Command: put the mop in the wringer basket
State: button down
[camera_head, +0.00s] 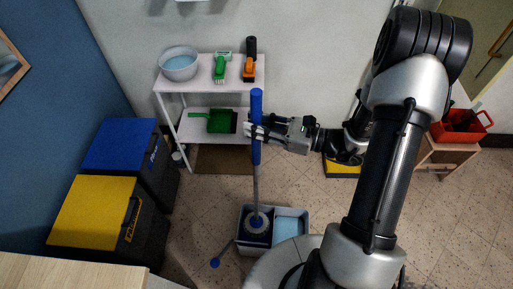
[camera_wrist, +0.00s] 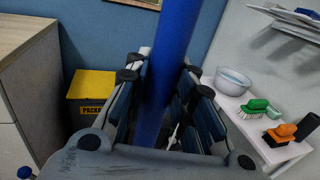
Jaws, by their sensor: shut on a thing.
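My gripper (camera_head: 254,132) is shut around the upper handle; the wrist view shows the blue handle (camera_wrist: 172,50) between my fingers (camera_wrist: 164,76). The bucket (camera_head: 272,208) on the floor has two compartments. The mop head is over or in the left, dark blue one, which looks like the wringer basket (camera_head: 245,237); I cannot tell how deep. The right compartment holds light blue water (camera_head: 287,229). A lever with a blue knob (camera_head: 214,263) sticks out lower left.
A white shelf (camera_head: 172,84) behind holds a bowl (camera_head: 179,64), a green brush (camera_head: 222,67), an orange-black brush (camera_head: 249,67) and a green dustpan (camera_head: 218,121). Blue-lidded (camera_head: 119,146) and yellow-lidded (camera_head: 97,212) bins stand left. A red basket (camera_head: 461,128) is right.

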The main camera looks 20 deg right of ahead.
aim_at(257, 142)
jog(key=shift+f+b, duration=1.15)
jog(key=shift+f, duration=2.7)
jog(key=c, duration=1.4)
grip_release()
jog(key=shift+o, duration=0.2)
